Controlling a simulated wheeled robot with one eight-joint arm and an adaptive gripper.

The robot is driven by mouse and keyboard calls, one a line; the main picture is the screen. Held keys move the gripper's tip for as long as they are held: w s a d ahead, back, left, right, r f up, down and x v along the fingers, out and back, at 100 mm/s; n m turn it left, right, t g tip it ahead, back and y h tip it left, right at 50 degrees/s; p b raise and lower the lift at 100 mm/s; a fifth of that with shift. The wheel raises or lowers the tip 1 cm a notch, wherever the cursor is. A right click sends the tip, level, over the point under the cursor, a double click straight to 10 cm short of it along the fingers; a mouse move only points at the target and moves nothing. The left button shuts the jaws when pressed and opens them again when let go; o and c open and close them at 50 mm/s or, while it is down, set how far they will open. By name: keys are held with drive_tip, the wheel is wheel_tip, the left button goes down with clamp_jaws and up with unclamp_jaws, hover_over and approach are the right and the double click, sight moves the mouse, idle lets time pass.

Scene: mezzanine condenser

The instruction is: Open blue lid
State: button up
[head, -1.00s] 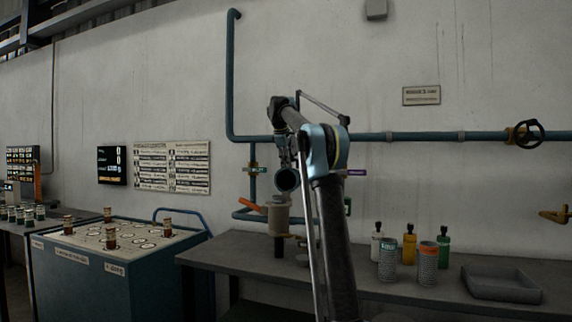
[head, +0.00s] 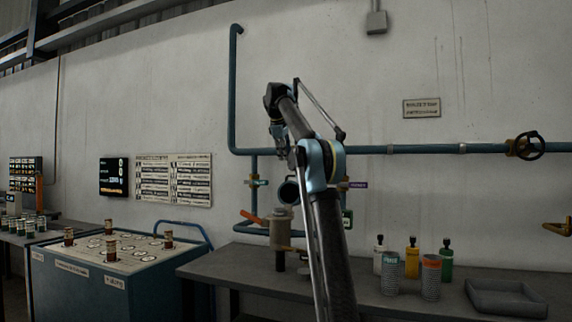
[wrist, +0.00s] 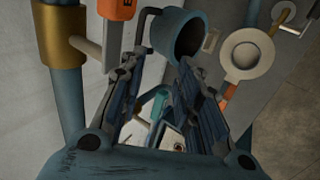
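The blue lid (head: 289,191) is a short, hollow, dark blue cylinder. It stands tilted up at the top of the beige vessel (head: 282,228), its round opening showing. In the wrist view the lid (wrist: 176,38) is just past my fingertips, and a pale round fitting (wrist: 247,54) is to its right. My gripper (wrist: 163,60) has its two fingers apart with nothing held between them. In the head view my gripper (head: 280,150) is just above the lid, partly hidden by my arm. Whether a finger touches the lid I cannot tell.
Blue pipes (head: 400,149) run along the wall behind. An orange-handled lever (head: 253,217) is left of the vessel. The workbench (head: 400,300) carries bottles, two mesh cups and a grey tray (head: 506,297) at right. A console (head: 110,255) stands at left.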

drive_tip(key=shift+s+a+r, duration=0.1)
drive_tip(key=shift+s+r, duration=0.1)
drive_tip(key=shift+r, duration=0.2)
